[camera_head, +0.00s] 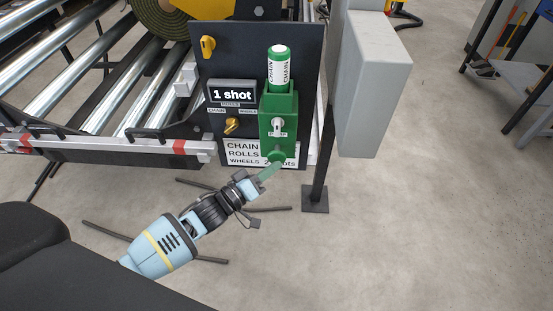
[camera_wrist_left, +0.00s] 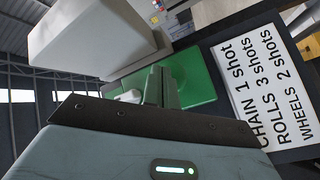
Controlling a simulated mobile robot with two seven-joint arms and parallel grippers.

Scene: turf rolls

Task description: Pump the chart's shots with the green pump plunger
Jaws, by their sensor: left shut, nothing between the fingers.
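The green pump (camera_head: 279,108) is mounted on a dark panel (camera_head: 305,60), with a green and white bottle labelled CHAIN (camera_head: 279,70) upright on top. Its round green plunger (camera_head: 277,156) is at the lower end. My left gripper (camera_head: 269,170) is shut and empty, its tips at or just below the plunger; I cannot tell whether they touch. The chart (camera_head: 240,148) is partly covered in the head view. In the left wrist view the chart (camera_wrist_left: 258,85) reads CHAIN 1 shot, ROLLS 3 shots, WHEELS 2 shots. The display (camera_head: 232,94) reads "1 shot". My right gripper is out of view.
A yellow selector knob (camera_head: 232,125) sits under the display among small labels, and another yellow knob (camera_head: 208,46) is above. A grey box (camera_head: 372,85) on a post stands right of the panel. Metal rollers (camera_head: 95,60) lie left. The floor in front is mostly clear.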

